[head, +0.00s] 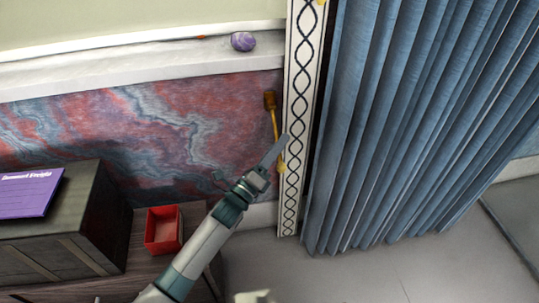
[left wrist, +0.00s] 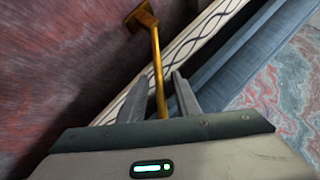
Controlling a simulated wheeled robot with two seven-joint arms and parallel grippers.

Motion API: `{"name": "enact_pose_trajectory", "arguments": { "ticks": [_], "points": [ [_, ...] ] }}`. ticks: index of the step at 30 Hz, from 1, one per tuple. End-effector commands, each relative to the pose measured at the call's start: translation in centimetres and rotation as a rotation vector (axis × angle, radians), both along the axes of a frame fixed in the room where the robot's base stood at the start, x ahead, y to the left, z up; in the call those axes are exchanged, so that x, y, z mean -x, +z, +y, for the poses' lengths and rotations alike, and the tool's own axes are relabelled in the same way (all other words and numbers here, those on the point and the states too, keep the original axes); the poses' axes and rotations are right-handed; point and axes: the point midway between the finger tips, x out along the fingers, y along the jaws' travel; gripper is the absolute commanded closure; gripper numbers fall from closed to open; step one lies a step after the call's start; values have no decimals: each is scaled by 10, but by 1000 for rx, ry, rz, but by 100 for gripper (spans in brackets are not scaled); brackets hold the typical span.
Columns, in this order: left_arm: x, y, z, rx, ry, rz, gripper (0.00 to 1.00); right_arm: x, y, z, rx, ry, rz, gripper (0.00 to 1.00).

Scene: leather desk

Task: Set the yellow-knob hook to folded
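The hook is a golden rod (head: 275,122) hanging from a brown mount (head: 269,100) on the marbled wall, beside the patterned strip. It slants down to a yellow knob (head: 282,168) at its lower end. My left gripper (head: 282,143) reaches up from below and overlaps the rod just above the knob in the head view. In the left wrist view the gripper (left wrist: 157,95) is open, and the rod (left wrist: 157,65) runs down between its two separated fingers. Contact cannot be told. The knob is hidden there. My right gripper is not in view.
A blue curtain (head: 400,130) hangs right of the patterned strip (head: 296,110). A ledge (head: 130,70) above holds a purple striped ball (head: 243,41). A red tray (head: 163,231) and a dark box (head: 60,225) with a purple booklet (head: 30,193) stand at lower left.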

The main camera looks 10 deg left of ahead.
Motion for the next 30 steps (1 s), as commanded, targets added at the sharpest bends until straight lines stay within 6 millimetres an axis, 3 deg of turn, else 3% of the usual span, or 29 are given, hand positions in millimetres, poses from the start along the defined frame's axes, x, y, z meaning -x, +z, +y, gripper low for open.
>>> {"name": "enact_pose_trajectory", "arguments": {
  "ticks": [11, 30],
  "points": [
    [28, -11, 15, -2, 1, 4, 70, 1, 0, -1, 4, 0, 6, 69],
    [129, -47, 70, 0, 0, 4, 70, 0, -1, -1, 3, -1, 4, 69]
  ]
}}
